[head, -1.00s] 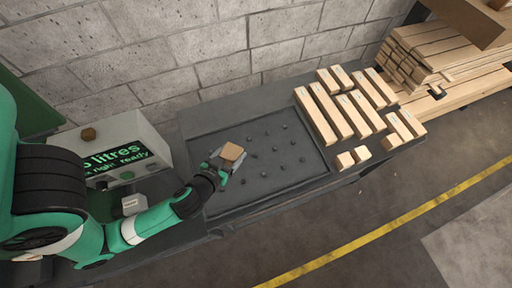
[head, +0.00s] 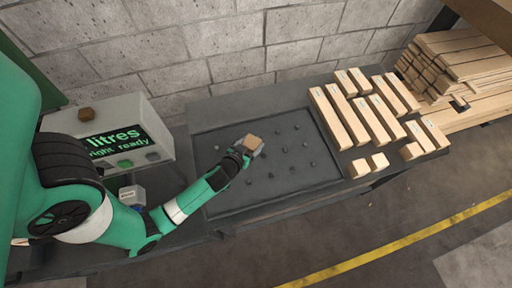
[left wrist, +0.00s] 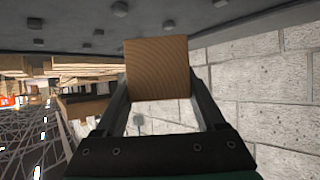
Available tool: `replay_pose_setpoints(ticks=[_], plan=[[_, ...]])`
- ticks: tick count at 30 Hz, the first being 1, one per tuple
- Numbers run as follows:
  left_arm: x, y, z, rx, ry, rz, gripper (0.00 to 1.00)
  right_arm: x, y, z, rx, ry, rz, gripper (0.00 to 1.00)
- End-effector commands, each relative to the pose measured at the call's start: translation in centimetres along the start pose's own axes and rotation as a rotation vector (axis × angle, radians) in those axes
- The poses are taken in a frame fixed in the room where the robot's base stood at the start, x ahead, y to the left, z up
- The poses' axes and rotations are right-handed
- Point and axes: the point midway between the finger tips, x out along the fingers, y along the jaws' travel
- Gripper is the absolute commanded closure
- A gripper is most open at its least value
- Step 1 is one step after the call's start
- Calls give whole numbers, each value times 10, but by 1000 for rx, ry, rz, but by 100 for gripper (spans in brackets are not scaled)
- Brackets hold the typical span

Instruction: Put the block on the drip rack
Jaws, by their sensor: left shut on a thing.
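The drip rack (head: 215,200) is a dark grey tray with several small round studs, set into the bench in the middle of the head view. My left gripper (head: 246,150) is over the rack and shut on a light brown wooden block (head: 254,142). In the left wrist view the block (left wrist: 157,69) sits between the two fingers (left wrist: 160,95), its grained face toward the camera. Several studs show beyond it. I cannot tell whether the block touches the rack. My right gripper is not in view.
Several pale wooden pieces (head: 340,118) lie on the bench right of the rack. A block wall (head: 240,45) runs behind.

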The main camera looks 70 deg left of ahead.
Motion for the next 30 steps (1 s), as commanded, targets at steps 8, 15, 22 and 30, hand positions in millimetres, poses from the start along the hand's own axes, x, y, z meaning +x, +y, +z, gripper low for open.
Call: replay_pose_setpoints(ticks=[8,15,22,30], plan=[[29,2,12,1,2,0,96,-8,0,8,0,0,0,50],[49,3,38,1,-2,0,96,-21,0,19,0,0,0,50],[50,3,41,0,1,1,96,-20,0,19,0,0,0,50],[51,3,43,0,0,1,14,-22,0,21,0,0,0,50]])
